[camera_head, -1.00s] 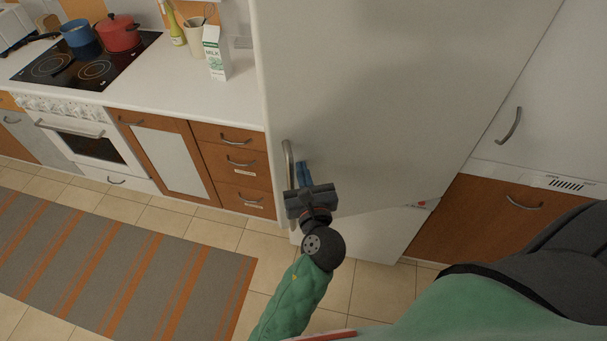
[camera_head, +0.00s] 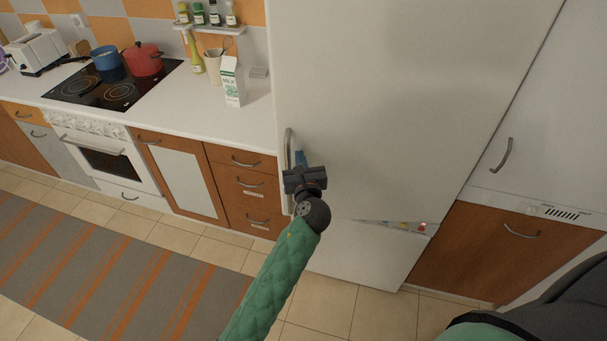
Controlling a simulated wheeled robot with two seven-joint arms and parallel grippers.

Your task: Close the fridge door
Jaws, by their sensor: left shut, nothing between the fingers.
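The large white fridge door (camera_head: 400,100) fills the upper middle of the head view, with a vertical metal handle (camera_head: 289,160) at its left edge. A narrow wedge with small coloured spots (camera_head: 400,226) shows under the door's lower right edge, above the white lower front (camera_head: 360,250). I cannot tell whether the door is fully shut. Contact is unclear. My right gripper is out of view.
The counter left of the fridge carries a milk carton (camera_head: 232,82), a red pot (camera_head: 145,60) and a blue pot (camera_head: 108,64). Drawers (camera_head: 245,185) lie below it. A striped rug (camera_head: 110,265) covers the floor at left. A wooden cabinet (camera_head: 510,245) stands at right.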

